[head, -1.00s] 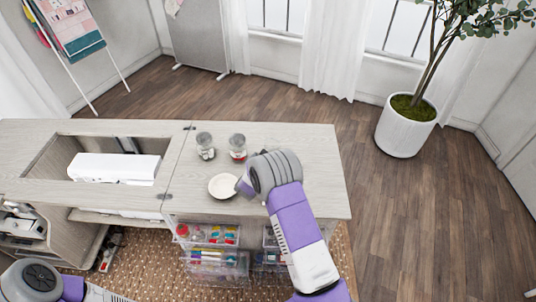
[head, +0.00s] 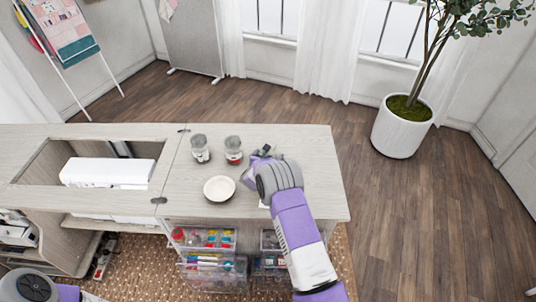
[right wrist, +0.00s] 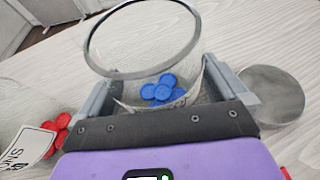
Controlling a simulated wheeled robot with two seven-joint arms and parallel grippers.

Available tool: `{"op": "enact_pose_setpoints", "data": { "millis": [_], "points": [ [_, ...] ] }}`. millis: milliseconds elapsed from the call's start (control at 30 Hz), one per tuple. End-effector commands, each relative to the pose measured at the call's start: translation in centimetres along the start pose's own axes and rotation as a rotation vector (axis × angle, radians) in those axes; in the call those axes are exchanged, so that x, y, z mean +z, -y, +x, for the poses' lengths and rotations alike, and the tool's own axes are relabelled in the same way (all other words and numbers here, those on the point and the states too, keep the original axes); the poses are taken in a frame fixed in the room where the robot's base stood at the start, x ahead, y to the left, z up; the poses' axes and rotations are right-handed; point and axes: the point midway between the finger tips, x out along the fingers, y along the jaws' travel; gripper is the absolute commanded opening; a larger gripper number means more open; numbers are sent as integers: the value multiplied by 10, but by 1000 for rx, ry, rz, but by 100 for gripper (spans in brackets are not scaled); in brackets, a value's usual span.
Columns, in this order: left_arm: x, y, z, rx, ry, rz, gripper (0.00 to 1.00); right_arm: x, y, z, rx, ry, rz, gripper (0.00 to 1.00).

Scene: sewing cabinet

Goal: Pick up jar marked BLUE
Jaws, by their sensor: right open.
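In the right wrist view, a clear glass jar (right wrist: 136,88) with a round rim and blue buttons (right wrist: 162,90) inside stands between the fingers of my right gripper (right wrist: 165,88). The gripper is open, a finger on each side of the jar; I cannot tell whether either touches it. No BLUE lettering is readable. In the head view, my right gripper (head: 258,154) is over the cabinet top, right of the red-filled jar, and the blue-button jar cannot be made out there. My left gripper is out of view.
A jar with red contents (head: 233,156) stands left of my right gripper, and another jar (head: 200,153) left of that. A white bowl (head: 219,189) sits nearer the front edge. A grey disc (right wrist: 272,90) lies right of the gripper. The cabinet top's right part (head: 320,180) is clear.

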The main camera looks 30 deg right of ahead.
Motion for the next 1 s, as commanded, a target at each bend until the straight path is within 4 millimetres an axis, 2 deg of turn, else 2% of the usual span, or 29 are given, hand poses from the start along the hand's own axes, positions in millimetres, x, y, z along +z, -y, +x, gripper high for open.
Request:
{"op": "enact_pose_setpoints", "data": {
  "millis": [67,433,733,1000],
  "points": [
    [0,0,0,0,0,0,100,0,0,0,0,0,0,100],
    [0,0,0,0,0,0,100,0,0,0,0,0,0,44],
    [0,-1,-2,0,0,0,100,8,-1,-3,1,3,1,44],
    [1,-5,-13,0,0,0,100,57,-1,-23,2,5,3,44]
  ]
}}
